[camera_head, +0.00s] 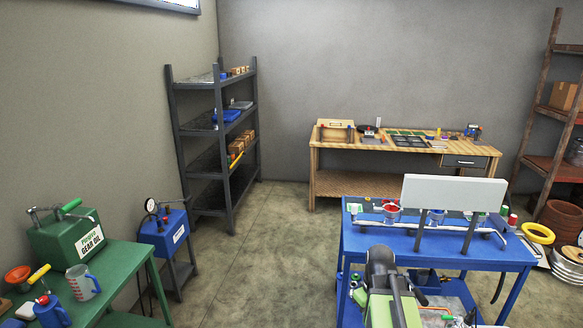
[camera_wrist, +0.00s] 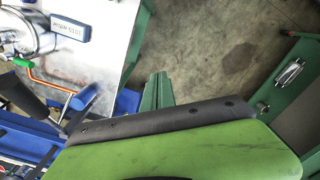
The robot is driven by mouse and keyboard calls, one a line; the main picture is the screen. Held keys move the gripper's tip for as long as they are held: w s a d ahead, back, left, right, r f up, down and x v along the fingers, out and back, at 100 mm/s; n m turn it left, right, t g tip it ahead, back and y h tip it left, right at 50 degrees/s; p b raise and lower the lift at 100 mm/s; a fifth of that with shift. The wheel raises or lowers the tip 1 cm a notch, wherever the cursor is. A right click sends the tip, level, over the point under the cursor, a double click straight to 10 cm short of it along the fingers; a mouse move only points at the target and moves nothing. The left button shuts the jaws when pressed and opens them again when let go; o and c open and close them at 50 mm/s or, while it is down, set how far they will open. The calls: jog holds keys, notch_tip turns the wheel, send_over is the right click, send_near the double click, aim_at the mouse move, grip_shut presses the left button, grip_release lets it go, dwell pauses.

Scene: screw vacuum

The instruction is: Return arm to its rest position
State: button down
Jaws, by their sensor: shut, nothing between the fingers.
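In the wrist view, my gripper (camera_wrist: 158,82) shows as two narrow green fingers lying side by side at the middle, shut and empty, over open floor. A wide green part of my arm with a dark bolted strip fills the bottom of that view. In the head view, my green arm with a dark joint rises at the bottom centre, in front of the blue cart (camera_head: 359,242); I cannot make out the fingers there. In the wrist view, a silver cylinder with a blue labelled block (camera_wrist: 70,28) and an orange pipe lie over a white surface at upper left.
A green table (camera_head: 127,267) with a gear oil box (camera_head: 68,238) stands at lower left, beside a blue gauge unit (camera_head: 166,234). A wooden bench (camera_head: 335,183) and dark shelves (camera_head: 222,175) stand behind. The floor (camera_head: 262,243) between table and cart is clear.

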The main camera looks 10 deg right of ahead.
jog(key=a+m, duration=0.3)
jog(key=a, duration=1.4)
jog(key=shift+a+f, duration=0.3)
jog(key=shift+s+d, duration=0.1)
jog(key=shift+d, duration=0.05)
